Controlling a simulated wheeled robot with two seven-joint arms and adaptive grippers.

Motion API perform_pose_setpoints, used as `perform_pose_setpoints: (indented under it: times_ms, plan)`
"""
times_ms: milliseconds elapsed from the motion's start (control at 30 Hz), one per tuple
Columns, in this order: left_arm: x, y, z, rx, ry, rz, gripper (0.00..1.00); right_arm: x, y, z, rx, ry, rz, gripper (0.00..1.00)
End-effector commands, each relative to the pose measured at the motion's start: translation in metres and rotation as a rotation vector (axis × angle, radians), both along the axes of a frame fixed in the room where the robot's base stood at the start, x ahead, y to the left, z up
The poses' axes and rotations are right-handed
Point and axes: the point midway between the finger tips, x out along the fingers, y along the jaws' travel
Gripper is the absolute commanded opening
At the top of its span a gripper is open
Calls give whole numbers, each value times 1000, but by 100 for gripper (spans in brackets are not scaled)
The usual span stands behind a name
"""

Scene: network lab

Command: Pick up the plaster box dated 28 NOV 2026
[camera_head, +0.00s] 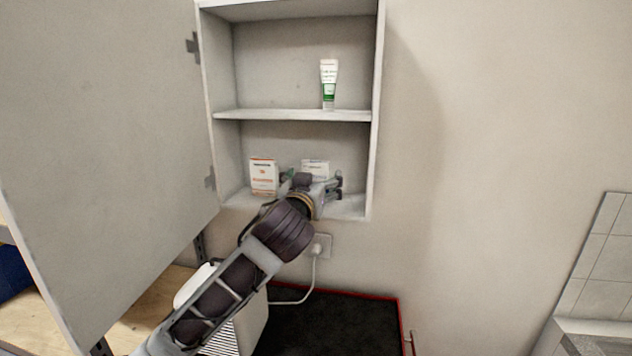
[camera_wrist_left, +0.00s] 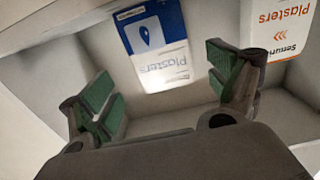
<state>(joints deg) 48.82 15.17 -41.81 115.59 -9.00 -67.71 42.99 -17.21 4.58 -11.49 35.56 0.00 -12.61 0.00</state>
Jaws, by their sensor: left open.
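A white and blue plaster box (camera_head: 315,166) stands at the back of the cabinet's lower compartment, partly hidden behind my left gripper (camera_head: 312,181). In the left wrist view the same blue and white box (camera_wrist_left: 155,45) appears upside down, ahead of and between the open green-padded fingers (camera_wrist_left: 162,85), with nothing held. A white and orange plaster box (camera_head: 263,176) stands to its left; in the left wrist view it is at the upper right (camera_wrist_left: 277,28), beyond one finger. No date is readable on either box. My right gripper is out of view.
The white wall cabinet (camera_head: 376,90) has its door (camera_head: 105,130) swung open at left. A green and white tube (camera_head: 329,85) stands on the shelf (camera_head: 290,115) above. A socket with a plug (camera_head: 319,246) is below the cabinet. The compartment's side walls are close to the gripper.

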Motion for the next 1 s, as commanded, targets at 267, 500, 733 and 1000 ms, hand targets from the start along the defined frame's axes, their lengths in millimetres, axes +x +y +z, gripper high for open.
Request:
perform_pose_setpoints:
  times_ms: [267, 500, 733, 1000]
  plan:
    - [21, 0, -1, 2, 1, 3, 89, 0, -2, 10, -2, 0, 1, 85]
    - [42, -4, -2, 0, 1, 1, 89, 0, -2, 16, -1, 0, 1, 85]
    - [50, -6, -3, 1, 0, 1, 89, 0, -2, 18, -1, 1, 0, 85]
    - [50, -6, -4, 0, 0, 1, 89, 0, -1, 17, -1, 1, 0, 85]
